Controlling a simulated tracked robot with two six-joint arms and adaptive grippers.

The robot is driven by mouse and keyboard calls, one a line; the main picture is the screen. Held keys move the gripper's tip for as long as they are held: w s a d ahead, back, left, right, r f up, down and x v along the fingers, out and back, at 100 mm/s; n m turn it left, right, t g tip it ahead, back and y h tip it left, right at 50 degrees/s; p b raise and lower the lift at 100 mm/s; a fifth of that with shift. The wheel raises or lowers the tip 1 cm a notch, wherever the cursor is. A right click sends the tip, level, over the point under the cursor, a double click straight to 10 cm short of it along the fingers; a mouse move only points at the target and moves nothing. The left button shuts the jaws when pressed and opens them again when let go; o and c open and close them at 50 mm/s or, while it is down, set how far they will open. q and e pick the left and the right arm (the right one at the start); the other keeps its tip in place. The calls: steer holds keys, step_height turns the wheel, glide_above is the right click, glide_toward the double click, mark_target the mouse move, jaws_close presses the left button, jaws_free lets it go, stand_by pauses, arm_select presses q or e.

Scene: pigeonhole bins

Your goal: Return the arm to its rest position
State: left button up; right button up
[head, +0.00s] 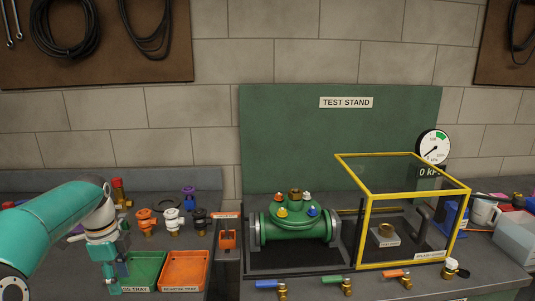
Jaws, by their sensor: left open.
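My left arm (50,228) is teal and reaches in from the left edge over the bench. Its wrist bends down, and my left gripper (118,278) hangs in front of the left side of a green tray (148,268). The gripper is open and nothing shows between its fingers. It covers part of the tray and of its label. I cannot tell whether the fingertips touch the bench or tray. My right gripper is not in view.
An orange tray (183,271) stands right of the green one. Orange, white and black fittings (171,222) stand behind them. A green valve body (297,220) sits mid-bench, beside a yellow-framed splash guard (366,238). Several coloured-handled valves (333,281) lie in front.

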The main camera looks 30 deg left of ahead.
arm_select(q)
steer(key=w+d+f+n+h, duration=0.15)
steer(key=w+d+f, duration=0.35)
steer(key=d+f, duration=0.55)
steer(key=w+d+f+n+h, duration=0.1)
steer(key=w+d+f+n, duration=0.25)
steer(key=d+f, duration=0.7)
steer(key=s+d+f+n, duration=0.3)
steer(key=d+f, duration=0.8)
steer(key=d, duration=0.1)
steer(key=s+d+f+n+h, duration=0.1)
steer(key=s+d+f+n, duration=0.3)
steer(key=s+d, duration=0.5)
steer(key=shift+s+d+f+n, duration=0.2)
steer(key=shift+s+f+n, duration=0.3)
steer(key=shift+s, duration=0.5)
